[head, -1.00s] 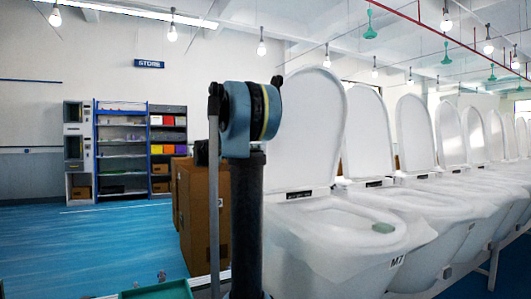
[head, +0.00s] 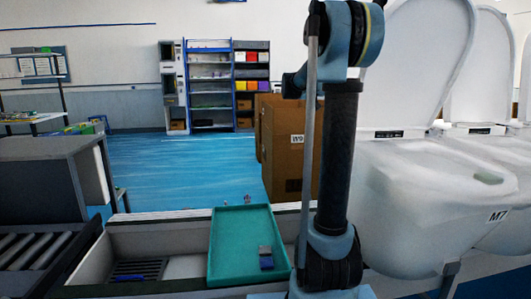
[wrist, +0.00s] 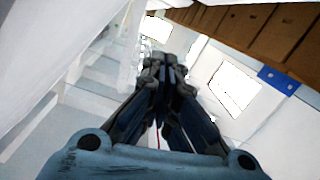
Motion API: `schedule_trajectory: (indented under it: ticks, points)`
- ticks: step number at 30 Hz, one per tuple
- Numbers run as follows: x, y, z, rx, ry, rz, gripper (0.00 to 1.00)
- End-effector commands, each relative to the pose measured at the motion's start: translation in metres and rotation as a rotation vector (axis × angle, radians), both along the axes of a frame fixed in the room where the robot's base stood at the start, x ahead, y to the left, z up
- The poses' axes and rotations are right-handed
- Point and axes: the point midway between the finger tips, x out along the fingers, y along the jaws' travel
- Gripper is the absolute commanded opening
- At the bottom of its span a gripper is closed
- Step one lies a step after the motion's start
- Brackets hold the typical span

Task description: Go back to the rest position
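My gripper (wrist: 165,70) shows in the wrist view, with its dark fingers drawn together at the tips and nothing visible between them. It points towards pale structures and brown boxes, apart from them as far as I can see. In the head view my arm stands upright right of centre, and the gripper itself is out of that picture.
A teal tray (head: 228,239) holding a small grey and blue block (head: 266,257) lies in front. Brown cartons (head: 290,165) stand behind. Blue floor (head: 180,165) is open beyond.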

Motion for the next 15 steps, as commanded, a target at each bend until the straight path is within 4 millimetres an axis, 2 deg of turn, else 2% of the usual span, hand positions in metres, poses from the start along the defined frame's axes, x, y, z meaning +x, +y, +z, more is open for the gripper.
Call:
schedule_trajectory:
  ticks: [4, 8, 11, 15]
  points:
    - [-0.014, 0.012, -0.049, 0.185, 0.135, 0.116, 0.0]
    - [-0.031, 0.033, -0.095, 0.35, 0.249, 0.252, 0.0]
    - [-0.054, 0.049, -0.122, 0.438, 0.319, 0.325, 0.0]
    - [-0.095, 0.066, -0.153, 0.523, 0.401, 0.385, 0.0]
